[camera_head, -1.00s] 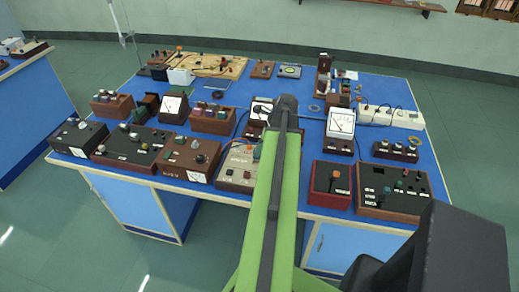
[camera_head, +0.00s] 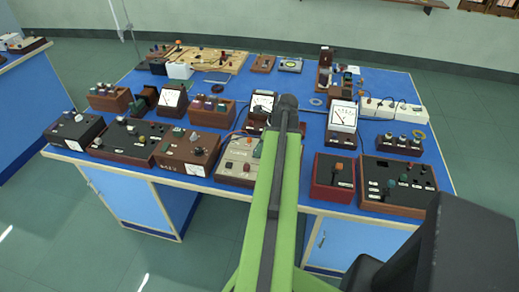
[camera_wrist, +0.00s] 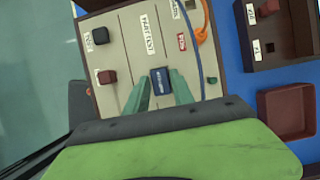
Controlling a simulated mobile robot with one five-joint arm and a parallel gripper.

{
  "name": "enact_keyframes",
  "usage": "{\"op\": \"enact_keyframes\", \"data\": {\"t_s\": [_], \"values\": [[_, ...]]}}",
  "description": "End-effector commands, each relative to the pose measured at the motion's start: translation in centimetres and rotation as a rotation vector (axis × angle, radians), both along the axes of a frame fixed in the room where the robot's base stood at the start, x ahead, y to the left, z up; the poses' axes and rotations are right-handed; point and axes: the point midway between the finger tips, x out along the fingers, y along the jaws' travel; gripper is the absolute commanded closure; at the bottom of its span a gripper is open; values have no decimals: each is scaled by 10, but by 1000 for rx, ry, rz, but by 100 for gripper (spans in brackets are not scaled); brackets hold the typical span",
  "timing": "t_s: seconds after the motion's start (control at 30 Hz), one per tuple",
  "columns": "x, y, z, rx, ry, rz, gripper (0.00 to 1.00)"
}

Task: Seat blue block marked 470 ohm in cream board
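The cream board (camera_wrist: 125,45) fills the middle of the wrist view, tilted in the picture. In the head view its front part (camera_head: 235,168) shows left of my green arm. The blue block (camera_wrist: 160,82), dark with a small pale label too blurred to read, is over the board. My gripper (camera_wrist: 161,88) has one green finger on each side of the block, and both appear to touch it. Whether the block's underside meets the board cannot be told. In the head view my arm hides the block.
The board has a black knob (camera_wrist: 100,36), a dark red knob (camera_wrist: 107,77) and blue and orange wires beside the block. An empty dark red tray (camera_wrist: 286,111) lies right of it. A red-sided box (camera_head: 333,178) and several instruments crowd the blue bench.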

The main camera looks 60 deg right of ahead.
Motion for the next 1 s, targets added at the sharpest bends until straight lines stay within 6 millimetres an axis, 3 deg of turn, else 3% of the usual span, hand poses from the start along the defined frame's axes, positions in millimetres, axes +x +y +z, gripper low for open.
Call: {"op": "enact_keyframes", "data": {"t_s": [0.13, 0.47, 0.57, 1.0], "values": [[0, 0, 0, 0, 0, 0, 52], [-1, -1, 5, 0, 0, -1, 52], [-6, -2, 20, 0, 0, -2, 52], [-44, -14, 121, 0, 0, -3, 52]]}}
